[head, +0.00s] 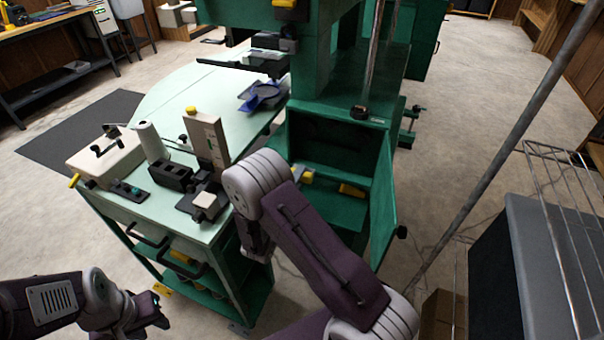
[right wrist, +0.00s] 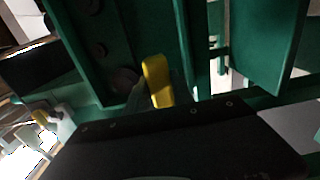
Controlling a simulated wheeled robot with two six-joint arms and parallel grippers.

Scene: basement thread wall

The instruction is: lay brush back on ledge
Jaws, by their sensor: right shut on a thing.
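My right arm reaches across the middle of the head view and hides most of its gripper there. In the right wrist view the dark housing of my right gripper (right wrist: 185,140) fills the bottom. A yellow piece (right wrist: 157,82), apparently the brush's handle, stands just beyond the housing; the gripper is shut on it. The rest of the brush cannot be made out. The green ledge (head: 335,215) lies in the open lower part of the green machine, just beyond my right arm. My left gripper (head: 158,308) is open and empty at the lower left, clear of the table.
The pale-topped bench (head: 150,205) left of my right arm holds a fixture, a white roll and small blocks. A slanted pole (head: 500,160) and wire rack (head: 565,220) stand right.

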